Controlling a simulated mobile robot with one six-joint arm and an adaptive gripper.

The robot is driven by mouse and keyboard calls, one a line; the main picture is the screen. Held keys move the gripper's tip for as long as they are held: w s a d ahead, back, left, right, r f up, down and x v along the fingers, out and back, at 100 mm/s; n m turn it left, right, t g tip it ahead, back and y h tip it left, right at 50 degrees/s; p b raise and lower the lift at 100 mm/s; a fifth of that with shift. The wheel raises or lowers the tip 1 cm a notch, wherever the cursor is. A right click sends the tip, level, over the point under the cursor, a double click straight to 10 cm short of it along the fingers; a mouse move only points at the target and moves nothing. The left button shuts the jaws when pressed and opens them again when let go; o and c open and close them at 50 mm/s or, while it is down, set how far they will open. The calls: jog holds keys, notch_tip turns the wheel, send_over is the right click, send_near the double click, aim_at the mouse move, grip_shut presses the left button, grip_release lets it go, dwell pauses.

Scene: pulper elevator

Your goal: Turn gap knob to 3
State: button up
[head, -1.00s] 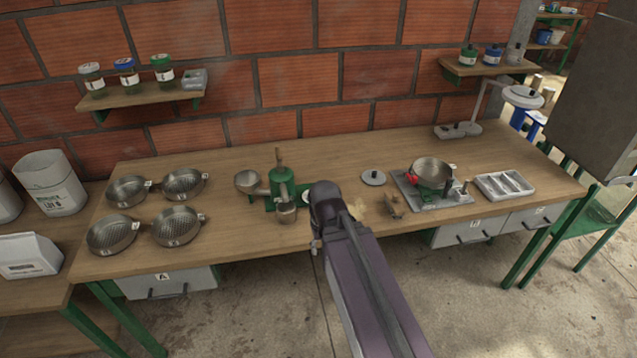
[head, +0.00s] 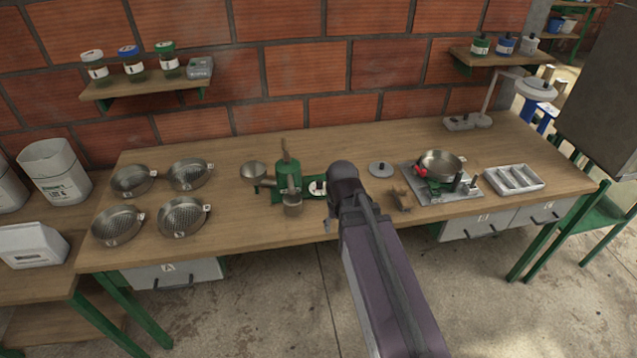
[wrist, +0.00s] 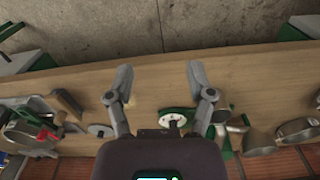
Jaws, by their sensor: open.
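The gap knob is a black knob on a white round dial (head: 318,188), set on a green base beside the green hand pulper (head: 289,180). In the wrist view the dial (wrist: 173,120) shows just in front of my gripper's palm, between and behind the fingers; its numbers are too small to read. My gripper (wrist: 159,70) is open, with nothing between its fingers. In the head view my arm covers most of the gripper; a fingertip (head: 328,225) shows over the table's front part, right of the pulper. The gripper appears apart from the knob.
Several metal sieves (head: 182,217) lie on the wooden table (head: 240,226) at left. A metal cup (head: 292,205) stands by the pulper. At right are a grey lid (head: 381,169), a wooden piece (head: 400,197), a pan (head: 440,163) and a white tray (head: 514,179).

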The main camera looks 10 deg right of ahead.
aim_at(320, 181)
jog(key=w+r+m+p, duration=0.2)
jog(key=w+m, duration=0.4)
jog(key=w, duration=0.7)
jog(key=w+r+m+p, duration=0.3)
jog(key=w+m, duration=0.3)
jog(key=w, duration=0.8)
jog(key=shift+d+r, duration=0.15)
notch_tip(320, 181, down, 14)
jog(key=b, duration=1.3)
jog(key=shift+r+b, duration=0.15)
jog(key=shift+b, duration=0.2)
grip_shut()
